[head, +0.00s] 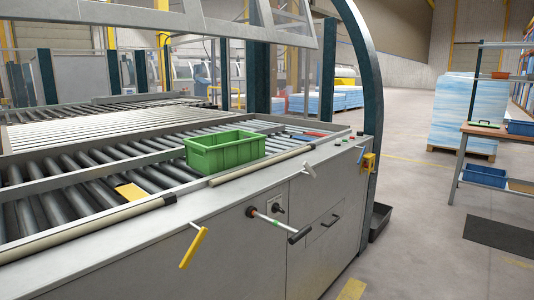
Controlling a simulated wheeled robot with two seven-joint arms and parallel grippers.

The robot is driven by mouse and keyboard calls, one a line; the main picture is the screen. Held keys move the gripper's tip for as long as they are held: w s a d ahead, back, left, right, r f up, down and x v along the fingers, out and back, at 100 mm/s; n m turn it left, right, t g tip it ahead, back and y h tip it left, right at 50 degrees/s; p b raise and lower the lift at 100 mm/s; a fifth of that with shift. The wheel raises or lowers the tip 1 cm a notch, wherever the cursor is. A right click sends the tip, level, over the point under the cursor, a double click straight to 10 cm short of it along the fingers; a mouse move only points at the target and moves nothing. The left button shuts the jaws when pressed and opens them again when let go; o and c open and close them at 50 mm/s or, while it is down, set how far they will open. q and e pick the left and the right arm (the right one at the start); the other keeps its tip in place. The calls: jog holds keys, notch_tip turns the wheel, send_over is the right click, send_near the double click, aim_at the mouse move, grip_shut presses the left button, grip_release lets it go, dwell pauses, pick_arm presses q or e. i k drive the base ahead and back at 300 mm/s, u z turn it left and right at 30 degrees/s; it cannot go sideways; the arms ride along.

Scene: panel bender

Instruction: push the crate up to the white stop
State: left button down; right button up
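The green crate (224,155) is open-topped and stands upright on the grey rollers near the front edge of the machine. Its inside looks empty from here. Neither of my grippers is in view, and nothing is touching the crate from my side. I cannot tell for sure which part is the white stop. A cream-white bar (262,165) lies along the front edge, just in front and to the right of the crate.
A second cream bar (90,230) runs along the front edge at left, near a yellow plate (130,192). A yellow lever (193,247) and a black T-handle (278,222) stick out from the cabinet. Rollers left of the crate are mostly clear.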

aim_at(226, 151)
jog(key=z, duration=0.9)
jog(key=k, duration=1.2)
jog(key=z, duration=0.7)
jog(key=i, duration=2)
jog(key=u, duration=1.15)
jog(key=i, duration=1.5)
jog(key=u, duration=1.4)
